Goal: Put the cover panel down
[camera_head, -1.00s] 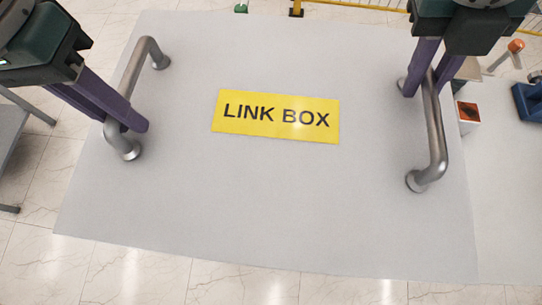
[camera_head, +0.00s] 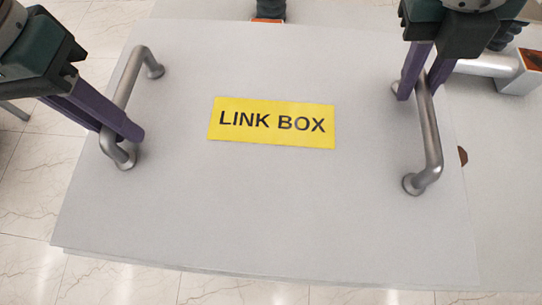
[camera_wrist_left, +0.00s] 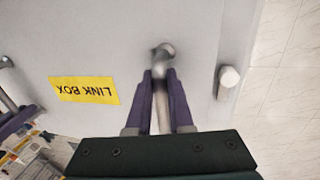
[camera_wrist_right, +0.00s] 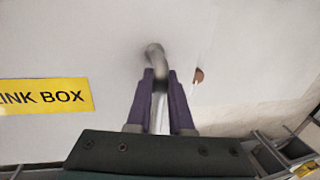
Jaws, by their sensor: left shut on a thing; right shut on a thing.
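The cover panel (camera_head: 270,210) is a large light grey sheet with a yellow LINK BOX label (camera_head: 272,123) and two metal bar handles. My left gripper (camera_head: 120,135) is shut on the left handle (camera_head: 142,70), which also shows between the fingers in the left wrist view (camera_wrist_left: 162,100). My right gripper (camera_head: 418,90) is shut on the right handle (camera_head: 430,145), seen in the right wrist view (camera_wrist_right: 157,75). The panel lies face up below the head camera, above another grey surface. Whether it touches that surface I cannot tell.
A grey surface (camera_head: 500,180) extends to the right of the panel, with a metal cylinder and white block (camera_head: 518,72) at the upper right. An orange-and-dark part (camera_head: 268,10) stands beyond the far edge. Tiled floor (camera_head: 30,190) is free at left.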

